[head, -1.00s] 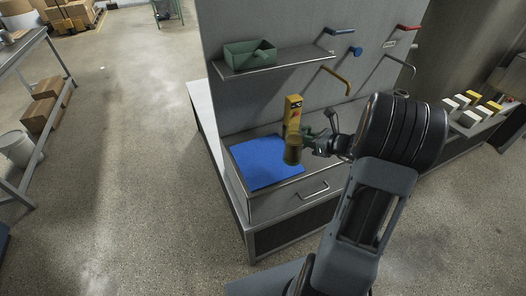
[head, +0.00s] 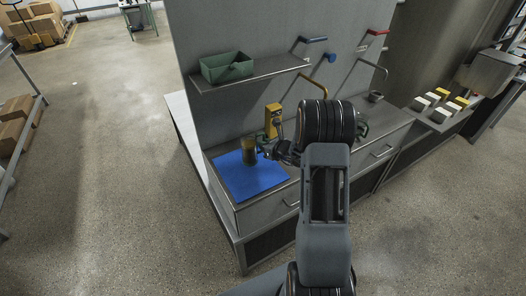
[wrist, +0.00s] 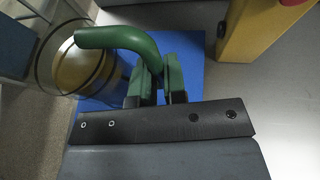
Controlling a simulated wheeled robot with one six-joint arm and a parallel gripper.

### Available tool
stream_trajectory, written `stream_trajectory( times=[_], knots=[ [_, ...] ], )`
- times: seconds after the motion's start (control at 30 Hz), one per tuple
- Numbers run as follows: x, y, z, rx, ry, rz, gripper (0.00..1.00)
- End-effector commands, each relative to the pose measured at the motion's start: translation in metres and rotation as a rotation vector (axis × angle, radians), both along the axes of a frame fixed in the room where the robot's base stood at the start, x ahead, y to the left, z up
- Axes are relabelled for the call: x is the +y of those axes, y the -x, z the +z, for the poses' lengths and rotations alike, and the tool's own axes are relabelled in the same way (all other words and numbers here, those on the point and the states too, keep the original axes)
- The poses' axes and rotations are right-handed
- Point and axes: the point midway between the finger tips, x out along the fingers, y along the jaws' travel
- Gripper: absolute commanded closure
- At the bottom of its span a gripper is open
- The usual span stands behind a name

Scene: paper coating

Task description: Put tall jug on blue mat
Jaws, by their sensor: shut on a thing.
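The tall jug (head: 248,151) is brownish-yellow and upright, over the back part of the blue mat (head: 252,187) in the head view. I cannot tell whether its base touches the mat. In the wrist view the jug (wrist: 60,72) shows its round open rim at the upper left, and its curved green handle (wrist: 118,38) reaches toward my fingers. My gripper (wrist: 152,88) is shut on that handle. In the head view my gripper (head: 268,152) is right of the jug, partly hidden by my arm. The blue mat (wrist: 200,75) also shows behind the fingers.
A yellow box-like device (head: 272,120) stands right behind the mat, close to my gripper. A shelf with a green bin (head: 227,68) hangs above. Coloured handles (head: 313,88) stick out of the panel. White and yellow blocks (head: 440,100) lie on the right counter.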

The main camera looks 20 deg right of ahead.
Motion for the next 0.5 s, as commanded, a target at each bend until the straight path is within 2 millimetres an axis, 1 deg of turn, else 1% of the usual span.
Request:
stream_trajectory(
  times=[0.17,0.23,0.33,0.4,0.5],
  knots=[
    [0.004,-0.005,-0.007,-0.001,0.000,0.001,1.00],
    [0.007,-0.008,-0.015,0.002,-0.002,0.001,1.00],
    [0.006,-0.007,-0.028,0.001,-0.002,0.001,1.00],
    [0.006,-0.007,-0.035,-0.001,-0.001,0.000,1.00],
    [0.006,-0.007,-0.039,-0.002,0.001,-0.001,1.00]
  ],
)
